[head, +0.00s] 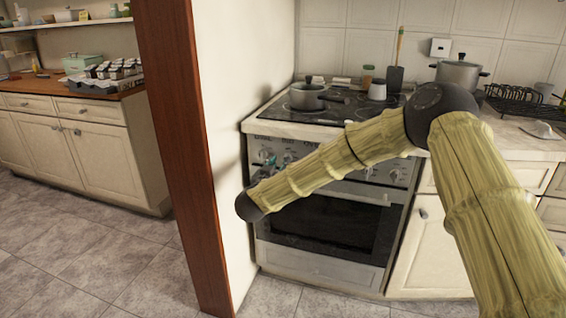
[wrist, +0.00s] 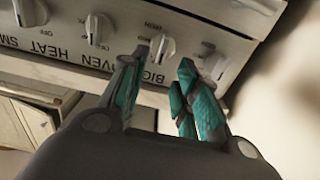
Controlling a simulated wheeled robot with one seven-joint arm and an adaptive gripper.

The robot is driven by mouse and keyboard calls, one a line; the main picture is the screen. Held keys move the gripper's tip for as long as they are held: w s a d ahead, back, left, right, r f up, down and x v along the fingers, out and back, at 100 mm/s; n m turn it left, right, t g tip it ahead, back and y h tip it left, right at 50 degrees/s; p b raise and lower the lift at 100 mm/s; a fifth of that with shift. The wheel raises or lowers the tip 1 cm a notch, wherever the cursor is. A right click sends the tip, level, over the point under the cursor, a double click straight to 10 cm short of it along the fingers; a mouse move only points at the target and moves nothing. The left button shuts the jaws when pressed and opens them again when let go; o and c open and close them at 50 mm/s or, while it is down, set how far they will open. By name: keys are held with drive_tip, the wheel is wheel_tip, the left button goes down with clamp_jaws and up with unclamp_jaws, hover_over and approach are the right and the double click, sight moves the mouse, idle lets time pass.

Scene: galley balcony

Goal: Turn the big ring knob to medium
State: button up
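The cooker front panel fills the top of the wrist view, with its lettering upside down. The big ring knob (wrist: 162,48) is a pale round knob with a raised grip bar, above the letters "BIG". Its setting is too blurred to read. My gripper (wrist: 161,62) is open, with its teal-padded fingers on either side of this knob, close to the panel. I cannot tell whether they touch it. In the head view my forearm crosses the cooker (head: 325,225) and hides part of the knob row; the gripper is hardly visible there.
The oven heat knob (wrist: 97,28) is to the left in the wrist view, and another knob (wrist: 215,65) is close by the right finger. A pot (head: 310,97) stands on the hob. A wall edge with a wooden post (head: 185,150) is left of the cooker.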

sight(283, 160)
drive_tip(key=shift+x, duration=2.3)
drive_tip(key=shift+c, duration=0.3)
clamp_jaws()
